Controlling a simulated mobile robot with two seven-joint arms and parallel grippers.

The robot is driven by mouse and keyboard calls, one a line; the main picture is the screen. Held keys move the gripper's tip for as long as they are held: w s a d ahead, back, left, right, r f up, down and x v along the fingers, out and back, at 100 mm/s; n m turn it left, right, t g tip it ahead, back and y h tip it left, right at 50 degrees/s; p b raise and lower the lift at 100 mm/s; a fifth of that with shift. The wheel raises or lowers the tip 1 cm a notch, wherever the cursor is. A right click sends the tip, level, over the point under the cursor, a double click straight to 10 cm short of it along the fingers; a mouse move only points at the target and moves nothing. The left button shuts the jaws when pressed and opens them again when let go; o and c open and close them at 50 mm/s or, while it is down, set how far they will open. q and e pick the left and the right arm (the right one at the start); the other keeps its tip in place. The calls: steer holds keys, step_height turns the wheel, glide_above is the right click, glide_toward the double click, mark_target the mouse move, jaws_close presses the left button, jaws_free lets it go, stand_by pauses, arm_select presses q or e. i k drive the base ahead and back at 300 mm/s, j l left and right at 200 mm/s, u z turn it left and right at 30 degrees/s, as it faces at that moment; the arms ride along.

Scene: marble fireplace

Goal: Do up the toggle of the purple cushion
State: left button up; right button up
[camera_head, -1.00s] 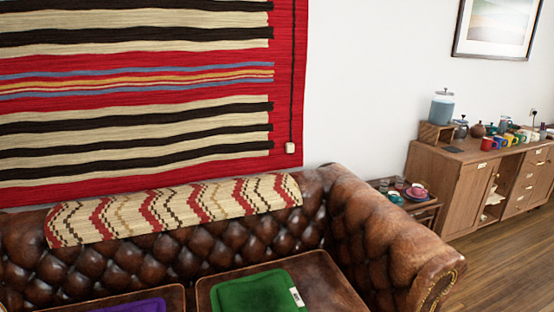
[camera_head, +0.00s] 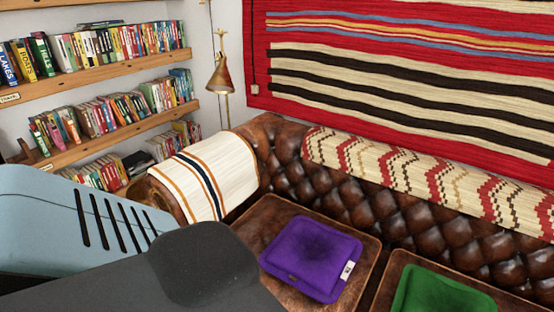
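The purple cushion (camera_head: 311,257) lies flat on the left seat of the brown leather sofa (camera_head: 365,205). A small pale tag (camera_head: 347,271) sticks out at its right edge. A small brownish spot (camera_head: 293,278) shows near its front edge; I cannot tell whether it is the toggle or whether it is done up. My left arm, blue and dark grey, fills the lower left, in front of the sofa's left part. Neither gripper is in view.
A green cushion (camera_head: 441,291) lies on the seat to the right. A striped cream cloth (camera_head: 208,177) covers the left armrest, and a zigzag throw (camera_head: 425,178) lies along the backrest. Bookshelves (camera_head: 95,73) and a brass lamp (camera_head: 219,76) stand at the left.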

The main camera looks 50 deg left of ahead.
mark_target(323, 258)
steer(key=u, duration=1.3)
